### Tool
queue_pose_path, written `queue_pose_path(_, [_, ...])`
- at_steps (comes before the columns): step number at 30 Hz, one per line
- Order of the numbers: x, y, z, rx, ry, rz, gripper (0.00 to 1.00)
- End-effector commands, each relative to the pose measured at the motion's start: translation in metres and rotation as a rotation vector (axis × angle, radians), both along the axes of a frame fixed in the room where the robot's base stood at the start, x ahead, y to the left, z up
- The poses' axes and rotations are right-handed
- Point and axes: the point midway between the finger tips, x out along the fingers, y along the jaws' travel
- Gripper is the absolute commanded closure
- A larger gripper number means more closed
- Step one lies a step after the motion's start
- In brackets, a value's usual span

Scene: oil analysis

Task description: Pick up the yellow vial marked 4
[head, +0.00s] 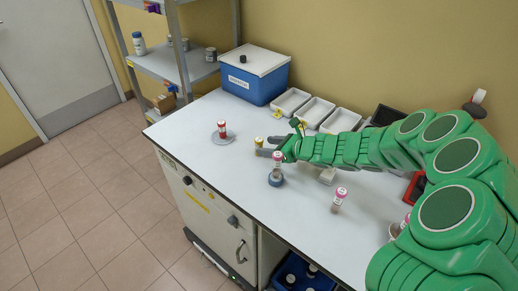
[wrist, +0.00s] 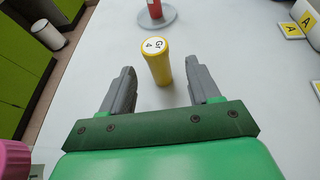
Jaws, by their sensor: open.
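The yellow vial (wrist: 160,69) stands upright on the white bench top, with "4" on its white cap label. In the wrist view it is just beyond my gripper (wrist: 161,88), centred between the two grey fingers. My gripper is open and the vial is not held. In the head view my green arm reaches from the right, and my gripper (head: 267,148) is close to the yellow vial (head: 258,141), which is partly hidden by the fingers.
A red vial (head: 222,128) stands on a round grey dish (head: 213,137) beyond. Yellow "A" markers (wrist: 291,30) lie right. A blue box (head: 255,80) and white trays (head: 290,102) line the wall.

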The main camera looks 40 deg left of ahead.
Motion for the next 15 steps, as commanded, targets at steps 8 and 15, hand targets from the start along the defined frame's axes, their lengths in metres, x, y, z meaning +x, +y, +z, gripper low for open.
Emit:
queue_pose_path(8, [-0.005,0.03,-0.009,0.0,-0.001,0.002,0.39])
queue_pose_path(15, [-0.005,0.04,-0.012,0.001,-0.002,0.0,0.39])
